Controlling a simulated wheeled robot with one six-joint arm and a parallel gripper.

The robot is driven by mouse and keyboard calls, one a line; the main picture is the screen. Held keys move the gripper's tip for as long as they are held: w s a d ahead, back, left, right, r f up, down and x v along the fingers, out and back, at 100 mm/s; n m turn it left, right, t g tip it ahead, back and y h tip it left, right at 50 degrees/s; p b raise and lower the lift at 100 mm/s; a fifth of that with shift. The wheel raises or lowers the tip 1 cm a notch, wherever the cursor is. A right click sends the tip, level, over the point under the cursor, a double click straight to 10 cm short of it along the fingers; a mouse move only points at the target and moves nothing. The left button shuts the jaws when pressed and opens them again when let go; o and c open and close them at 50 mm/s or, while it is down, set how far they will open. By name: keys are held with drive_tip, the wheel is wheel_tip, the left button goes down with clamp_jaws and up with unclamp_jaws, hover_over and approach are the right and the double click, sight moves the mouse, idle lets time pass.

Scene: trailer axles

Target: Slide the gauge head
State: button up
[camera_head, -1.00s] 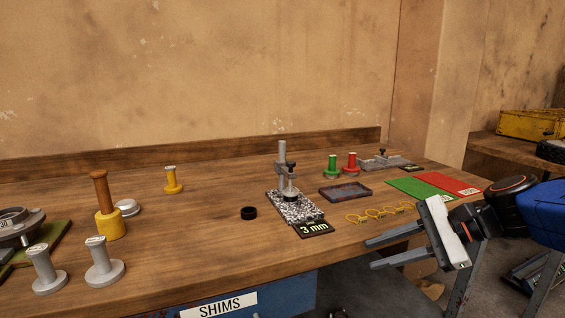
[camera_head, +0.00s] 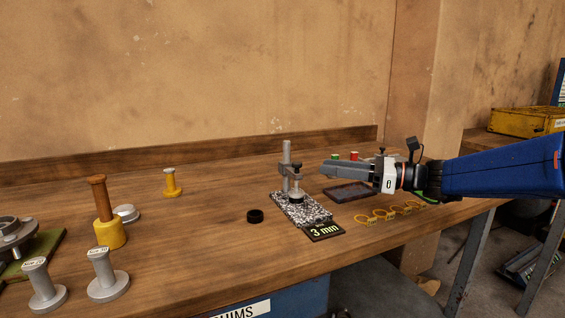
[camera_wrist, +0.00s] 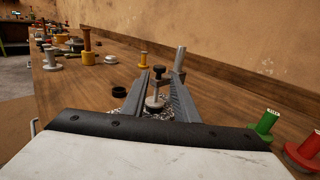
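The gauge stand is a grey post (camera_head: 287,160) on a speckled black-and-white base (camera_head: 300,209), with a "3 mm" display (camera_head: 325,231) at its front. The gauge head (camera_head: 296,181) is a grey arm with a dark knob on top and a round foot below, close over the base. My gripper (camera_head: 325,170) is just right of the head, level with its upper part, pointing left. In the wrist view my gripper (camera_wrist: 165,92) has its fingers spread, with the gauge head (camera_wrist: 157,88) in line between and beyond them. Nothing is held.
A black ring (camera_head: 255,216) lies left of the stand. A dark tray (camera_head: 350,191) and several yellow ring tags (camera_head: 385,214) lie to the right. Green (camera_wrist: 267,122) and red (camera_wrist: 305,152) spools stand near my gripper. Grey handled gauges (camera_head: 107,277) stand front left.

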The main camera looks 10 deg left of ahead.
sight(294, 177)
drive_tip(key=w+a, duration=0.2)
drive_tip(key=a, duration=1.1)
drive_tip(key=shift+w+a, duration=0.35)
drive_tip(key=shift+c, duration=0.7)
clamp_jaws()
